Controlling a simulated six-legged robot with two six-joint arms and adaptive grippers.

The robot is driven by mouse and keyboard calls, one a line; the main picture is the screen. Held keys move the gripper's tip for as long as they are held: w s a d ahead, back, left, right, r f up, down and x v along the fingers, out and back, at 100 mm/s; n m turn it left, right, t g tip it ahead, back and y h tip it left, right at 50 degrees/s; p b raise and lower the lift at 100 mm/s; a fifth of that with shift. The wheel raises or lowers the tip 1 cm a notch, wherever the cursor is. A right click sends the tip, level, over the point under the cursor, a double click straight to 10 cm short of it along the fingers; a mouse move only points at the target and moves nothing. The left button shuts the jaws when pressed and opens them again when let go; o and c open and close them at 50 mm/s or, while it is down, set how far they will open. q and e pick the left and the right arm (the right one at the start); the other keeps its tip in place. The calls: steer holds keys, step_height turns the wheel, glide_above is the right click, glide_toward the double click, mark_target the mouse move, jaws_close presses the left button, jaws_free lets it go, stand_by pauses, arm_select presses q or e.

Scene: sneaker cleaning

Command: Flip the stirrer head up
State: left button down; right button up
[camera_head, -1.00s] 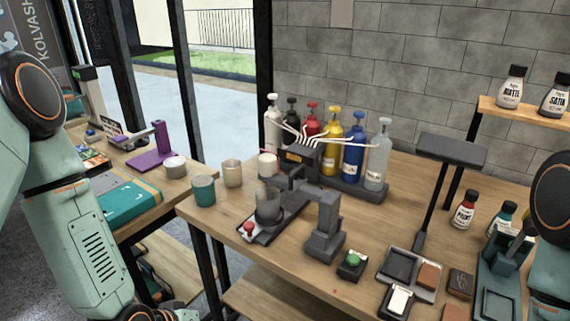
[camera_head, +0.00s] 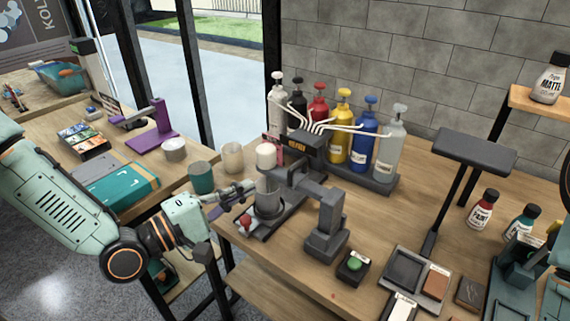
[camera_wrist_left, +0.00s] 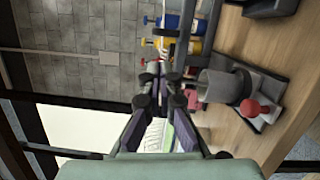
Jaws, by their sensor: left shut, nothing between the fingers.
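The dark grey stirrer (camera_head: 326,233) stands on the wooden table. Its head (camera_head: 308,186) reaches level from the top of the column toward a grey cup (camera_head: 268,196), so it looks lowered. The cup sits on a dark base with a red knob (camera_head: 245,220). My left gripper (camera_head: 250,187) is shut and empty, its fingertips just left of the cup; I cannot tell whether they touch. My right gripper is not in view.
Pump bottles (camera_head: 338,138) stand in a rack behind the stirrer. A teal cup (camera_head: 201,177) and a cream cup (camera_head: 232,157) stand left of it. A green button box (camera_head: 353,265) and a dark lamp-like stand (camera_head: 474,150) are to the right.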

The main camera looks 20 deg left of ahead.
arm_select(q)
steer(key=b+x, duration=0.2)
steer(key=x, duration=0.7)
steer(key=shift+r+n+b, duration=0.25)
steer(key=shift+n+b, duration=0.15)
stand_by(0.6)
steer(key=shift+a, duration=0.1)
steer(key=shift+w, duration=0.2)
steer(key=shift+r+m, duration=0.1)
steer(key=shift+m, duration=0.2)
